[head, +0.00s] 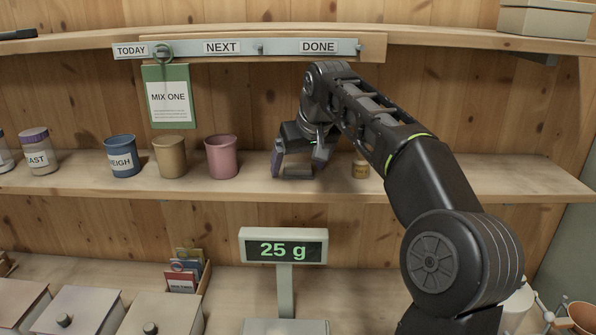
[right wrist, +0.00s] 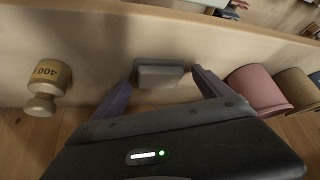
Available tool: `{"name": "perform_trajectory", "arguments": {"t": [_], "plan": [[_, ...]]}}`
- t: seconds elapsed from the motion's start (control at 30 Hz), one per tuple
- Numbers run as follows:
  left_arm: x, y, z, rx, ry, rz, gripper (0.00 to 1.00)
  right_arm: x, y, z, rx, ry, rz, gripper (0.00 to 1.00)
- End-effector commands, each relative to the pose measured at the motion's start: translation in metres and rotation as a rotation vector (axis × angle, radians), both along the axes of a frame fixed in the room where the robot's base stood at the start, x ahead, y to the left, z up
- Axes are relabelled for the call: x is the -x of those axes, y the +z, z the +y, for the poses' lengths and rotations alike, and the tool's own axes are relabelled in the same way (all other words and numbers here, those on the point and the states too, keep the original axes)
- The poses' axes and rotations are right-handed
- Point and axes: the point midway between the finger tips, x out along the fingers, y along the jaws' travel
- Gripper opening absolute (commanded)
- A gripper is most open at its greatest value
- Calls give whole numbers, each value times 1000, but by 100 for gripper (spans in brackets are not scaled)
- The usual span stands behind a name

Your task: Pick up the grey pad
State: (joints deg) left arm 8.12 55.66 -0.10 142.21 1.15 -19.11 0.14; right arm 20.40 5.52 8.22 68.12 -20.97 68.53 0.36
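The grey pad (right wrist: 160,74) is a small grey block on the wooden shelf. In the head view the grey pad (head: 298,172) shows low between the fingers of my right gripper (head: 298,170). My right gripper is open, with its purple-grey fingertips apart on either side of the pad. In the right wrist view the gripper (right wrist: 163,85) has a finger near each end of the pad, and I see gaps there, so it does not look gripped. My left gripper is in neither view.
A brass weight marked 400 (right wrist: 43,88) stands close by on the shelf (head: 440,178). A pink cup (head: 221,156), a tan cup (head: 170,156) and a blue WEIGH cup (head: 122,156) stand left of the gripper. A 25 g scale display (head: 283,248) stands below.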

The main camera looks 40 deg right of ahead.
Motion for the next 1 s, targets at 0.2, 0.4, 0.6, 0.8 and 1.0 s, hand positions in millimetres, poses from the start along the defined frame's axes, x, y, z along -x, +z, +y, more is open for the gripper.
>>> {"name": "perform_trajectory", "arguments": {"t": [0.2,0.4,0.6,0.8,1.0], "plan": [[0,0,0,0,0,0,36,0,0,0,0,0,0,69],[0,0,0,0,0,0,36,0,0,0,0,0,0,53],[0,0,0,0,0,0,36,0,0,0,0,0,1,36],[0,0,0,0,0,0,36,0,-1,0,0,0,1,30],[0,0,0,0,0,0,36,0,-1,0,-1,0,2,30]]}}
